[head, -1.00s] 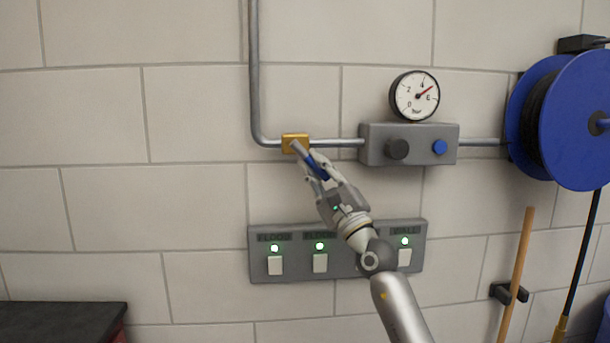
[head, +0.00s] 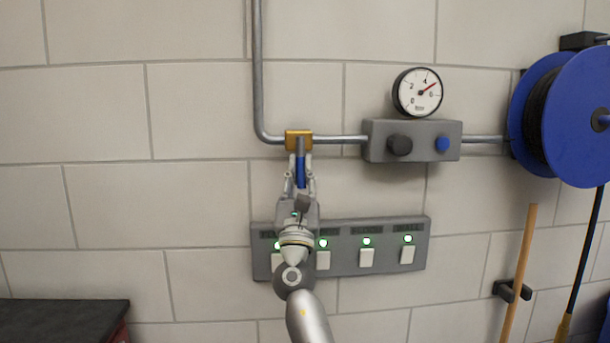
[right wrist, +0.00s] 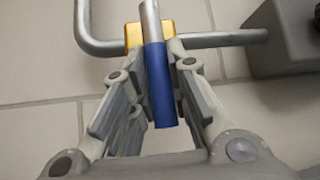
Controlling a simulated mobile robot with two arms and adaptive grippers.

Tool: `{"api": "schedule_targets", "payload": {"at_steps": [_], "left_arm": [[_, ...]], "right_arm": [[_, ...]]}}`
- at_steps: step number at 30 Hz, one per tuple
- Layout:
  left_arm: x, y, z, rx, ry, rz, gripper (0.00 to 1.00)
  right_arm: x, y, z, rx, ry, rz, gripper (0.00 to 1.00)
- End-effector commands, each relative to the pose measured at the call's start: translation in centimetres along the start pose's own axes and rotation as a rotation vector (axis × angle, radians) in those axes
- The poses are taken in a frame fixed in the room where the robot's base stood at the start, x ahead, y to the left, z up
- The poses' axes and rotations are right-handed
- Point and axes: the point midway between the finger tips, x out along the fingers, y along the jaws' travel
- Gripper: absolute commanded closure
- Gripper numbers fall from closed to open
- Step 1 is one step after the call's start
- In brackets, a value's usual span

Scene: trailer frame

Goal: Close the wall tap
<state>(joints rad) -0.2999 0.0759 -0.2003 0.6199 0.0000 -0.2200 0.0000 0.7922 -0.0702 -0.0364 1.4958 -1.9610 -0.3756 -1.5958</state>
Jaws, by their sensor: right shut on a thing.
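The wall tap has a brass body (head: 299,137) on the grey pipe, and its lever has a blue grip (head: 301,172). The lever points straight down, at right angles to the horizontal pipe. My right gripper (head: 301,180) comes from below and is shut on the blue grip. In the right wrist view the blue grip (right wrist: 160,85) lies between the two fingers, with the brass body (right wrist: 135,36) beyond it. My left gripper is not in view.
A grey box (head: 412,140) with two knobs and a pressure gauge (head: 418,92) is right of the tap. A switch panel (head: 340,262) is behind my right arm. A blue hose reel (head: 578,118) and a wooden handle (head: 520,270) are at the right. A dark-topped unit (head: 60,318) is lower left.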

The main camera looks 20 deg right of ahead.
Motion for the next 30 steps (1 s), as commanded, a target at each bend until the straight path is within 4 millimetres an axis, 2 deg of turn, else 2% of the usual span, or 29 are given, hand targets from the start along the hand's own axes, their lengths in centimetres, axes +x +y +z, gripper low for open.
{"api": "schedule_targets", "payload": {"at_steps": [17, 18, 23, 30], "left_arm": [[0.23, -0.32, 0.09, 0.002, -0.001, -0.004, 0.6], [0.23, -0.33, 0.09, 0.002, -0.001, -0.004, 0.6], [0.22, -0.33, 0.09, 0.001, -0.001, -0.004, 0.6], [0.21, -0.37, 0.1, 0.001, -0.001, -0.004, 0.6]], "right_arm": [[-0.13, 0.32, -0.12, 0.028, 0.011, -0.025, 1.0], [-0.12, 0.32, -0.12, 0.028, 0.011, -0.025, 0.82], [-0.09, 0.29, -0.07, 0.027, 0.009, -0.025, 0.61], [-0.04, 0.23, 0.01, 0.026, 0.008, -0.026, 0.61]]}}
